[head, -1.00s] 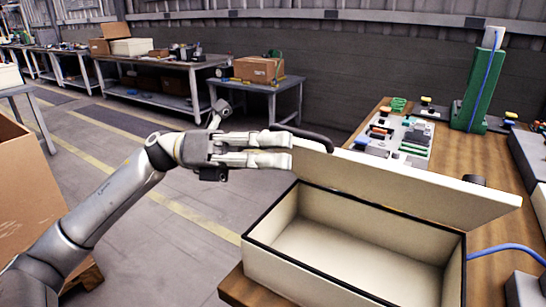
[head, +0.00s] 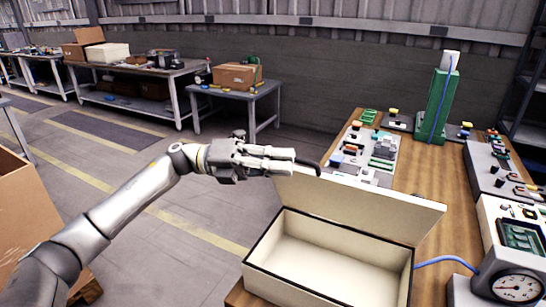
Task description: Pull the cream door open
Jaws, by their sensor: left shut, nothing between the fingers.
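The cream door (head: 360,208) stands raised at the back of a cream box (head: 327,284) with a black rim. The box is open at the top and its inside looks empty. A dark curved handle (head: 308,164) shows at the door's upper left corner. My left gripper (head: 294,161) is shut and empty, at the door's upper left end beside the handle. I cannot tell whether its fingertips touch the door or the handle. My right gripper is not in view.
The box sits at the near left end of a wooden bench (head: 437,176). Behind it are a board of parts (head: 365,155) and a green post (head: 435,106). A gauge (head: 516,288) and a blue cable (head: 446,260) are at right. A cardboard box (head: 25,210) stands at left.

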